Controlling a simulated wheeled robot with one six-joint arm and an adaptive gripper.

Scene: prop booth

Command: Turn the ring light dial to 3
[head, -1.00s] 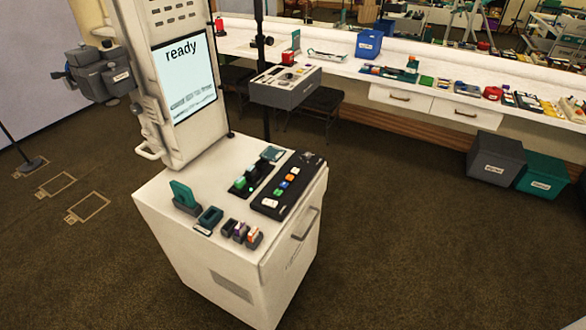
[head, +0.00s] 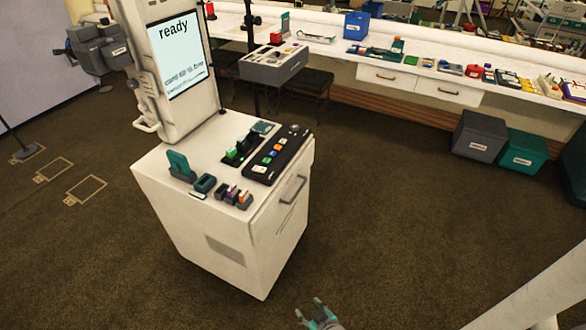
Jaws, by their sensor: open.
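No dial can be read as the ring light dial at this size, and no number 3 can be made out. A grey control box (head: 272,68) on a stand behind the white cart has small controls on its pale top. A black panel (head: 277,157) on the cart carries several coloured buttons and a dark round knob (head: 294,127) at its far end. My gripper (head: 311,306), with teal fingertips, is at the bottom edge, open and empty. It is in front of the cart, well apart from both the panel and the box.
The white cart (head: 222,245) has a screen reading "ready" (head: 177,55) and several small holders on top. A long white counter (head: 330,62) with many items runs along the back. Grey (head: 482,139) and teal (head: 522,156) bins stand at right. The carpet between is clear.

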